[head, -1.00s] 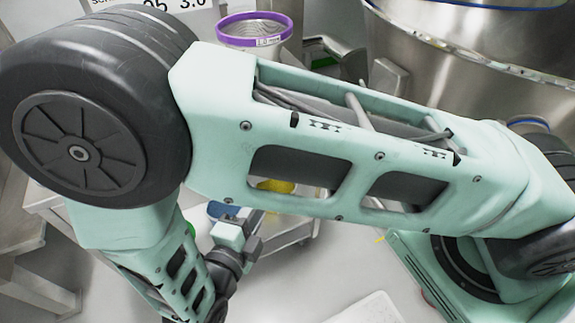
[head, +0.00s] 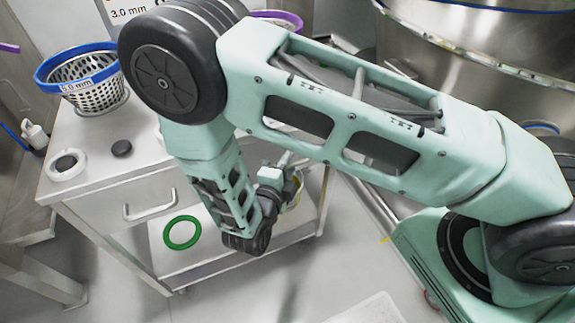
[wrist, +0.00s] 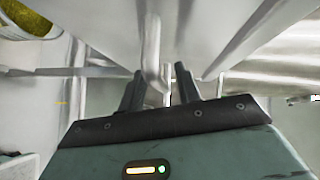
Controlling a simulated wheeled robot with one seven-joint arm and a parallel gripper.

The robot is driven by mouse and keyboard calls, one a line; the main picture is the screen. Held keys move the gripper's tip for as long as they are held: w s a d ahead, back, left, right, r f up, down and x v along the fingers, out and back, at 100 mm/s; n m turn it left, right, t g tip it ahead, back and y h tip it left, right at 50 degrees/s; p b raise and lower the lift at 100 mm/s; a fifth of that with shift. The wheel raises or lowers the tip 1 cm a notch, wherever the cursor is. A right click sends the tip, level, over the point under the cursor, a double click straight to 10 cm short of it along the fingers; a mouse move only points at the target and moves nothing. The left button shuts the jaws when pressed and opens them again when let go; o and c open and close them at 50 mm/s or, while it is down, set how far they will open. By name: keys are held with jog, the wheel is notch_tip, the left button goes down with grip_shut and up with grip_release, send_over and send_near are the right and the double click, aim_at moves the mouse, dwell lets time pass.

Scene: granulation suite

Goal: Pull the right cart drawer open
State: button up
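The white cart (head: 75,150) stands at left in the head view, with its right part behind my arm. The right drawer's front is mostly hidden there. My gripper (head: 283,162) is at the cart's right part, below its top. In the wrist view, a bent metal handle (wrist: 153,50) runs down between the two dark fingers of my gripper (wrist: 160,78). The fingers are apart, with visible gaps beside the bar. I cannot tell whether either finger touches it. A pale panel (wrist: 112,22) lies beyond the handle.
The left drawer handle (head: 150,205) is uncovered. A green ring (head: 182,232) lies on the lower shelf. A blue-rimmed basket (head: 80,80), a white ring (head: 66,165) and a dark disc (head: 121,148) are on top. A large steel vessel (head: 480,70) stands at right.

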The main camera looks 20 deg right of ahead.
grip_shut()
jog(key=s+p, duration=0.3)
jog(key=s, duration=2.2)
jog(key=shift+s, duration=0.15)
grip_release()
